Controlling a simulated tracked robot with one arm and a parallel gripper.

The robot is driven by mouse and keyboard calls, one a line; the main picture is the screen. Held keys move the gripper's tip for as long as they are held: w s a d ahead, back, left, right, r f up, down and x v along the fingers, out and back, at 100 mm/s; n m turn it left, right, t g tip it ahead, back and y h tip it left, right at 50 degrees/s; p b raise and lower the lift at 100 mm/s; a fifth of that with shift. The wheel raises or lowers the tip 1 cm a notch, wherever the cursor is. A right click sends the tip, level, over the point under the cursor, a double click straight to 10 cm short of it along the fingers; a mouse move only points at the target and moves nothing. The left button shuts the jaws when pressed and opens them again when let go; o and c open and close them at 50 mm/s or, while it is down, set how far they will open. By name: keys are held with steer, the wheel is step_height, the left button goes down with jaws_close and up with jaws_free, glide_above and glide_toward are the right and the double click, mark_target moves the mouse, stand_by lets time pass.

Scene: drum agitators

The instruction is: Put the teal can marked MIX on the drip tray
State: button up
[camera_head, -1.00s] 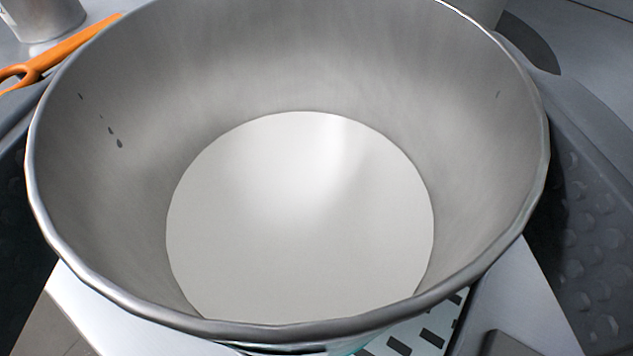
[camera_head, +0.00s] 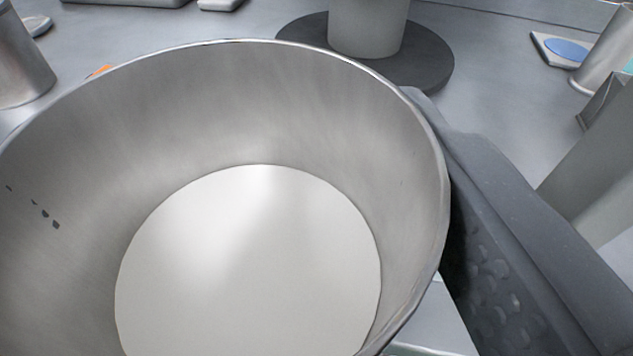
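A large open metal can (camera_head: 400,150), seen from above, fills the left and middle of the view. Its inside is grey, with a smooth pale disc that may be contents or the bottom. Its outside is almost wholly hidden, so neither the MIX mark nor a teal body can be confirmed. One grey finger of my gripper (camera_head: 535,250), with a bumpy dark pad, lies along the can's right side. The other finger is out of view, and contact with the can is unclear. A pale plate (camera_head: 445,325) shows below; whether it is the drip tray is unclear.
A grey cylinder (camera_head: 367,25) stands on a dark round base (camera_head: 430,65) just beyond the rim. Metal cylinders stand at the left (camera_head: 20,60) and right (camera_head: 605,50). A blue disc on a pale pad (camera_head: 565,48) lies at upper right.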

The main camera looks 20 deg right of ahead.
steer(key=shift+s+a, duration=0.25)
steer(key=shift+w+d+f+b, duration=0.5)
steer(key=shift+w+d+f, duration=0.35)
steer(key=shift+w+d, duration=1)
steer(key=shift+w+d+f+b, duration=0.45)
steer(key=shift+w+d+f, duration=0.55)
steer(key=shift+w, duration=1.45)
steer(key=shift+w+d+f+b, duration=0.5)
steer(key=shift+w+d+f, duration=0.15)
steer(key=shift+w+d, duration=1.3)
steer(key=shift+w+a+r, duration=0.1)
steer(key=shift+w+a, duration=0.1)
steer(key=o, duration=1.3)
steer(key=shift+s, duration=0.1)
